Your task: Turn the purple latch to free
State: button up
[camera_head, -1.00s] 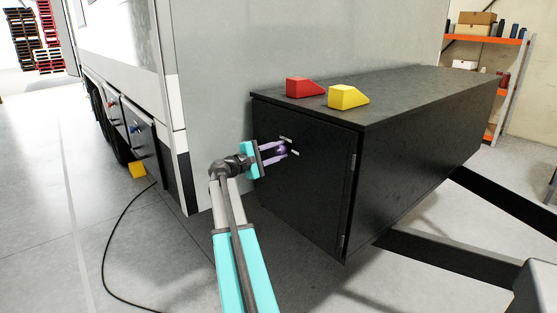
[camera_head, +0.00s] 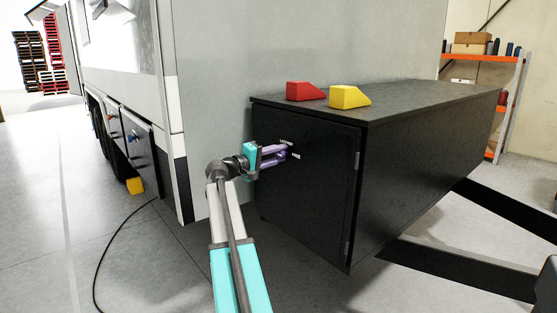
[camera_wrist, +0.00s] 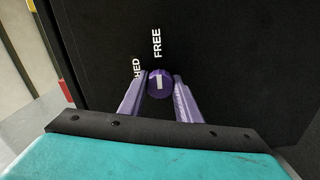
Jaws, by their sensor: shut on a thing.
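The purple latch (camera_wrist: 160,86) is a round knob on the dark door (camera_head: 305,185) of the black box. A white mark on its face points roughly at the white word FREE (camera_wrist: 157,43) in the wrist view. A second label (camera_wrist: 137,69) beside it is partly hidden by a finger; only its end, "HED", shows. My gripper (camera_head: 285,153) has its two purple fingers on either side of the latch and is shut on it. In the head view the fingers mostly hide the latch.
A red wedge (camera_head: 305,91) and a yellow wedge (camera_head: 350,97) lie on the box top. The grey caravan wall (camera_head: 215,110) stands close behind my gripper. A black cable (camera_head: 112,235) lies on the floor at left. Door hinges (camera_head: 357,160) are on the right edge.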

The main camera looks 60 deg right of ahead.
dwell(0.4)
jog(key=o, duration=1.1)
jog(key=shift+c, duration=0.2)
jog(key=v, duration=1.3)
jog(key=shift+a, duration=0.35)
jog(key=shift+w, duration=0.15)
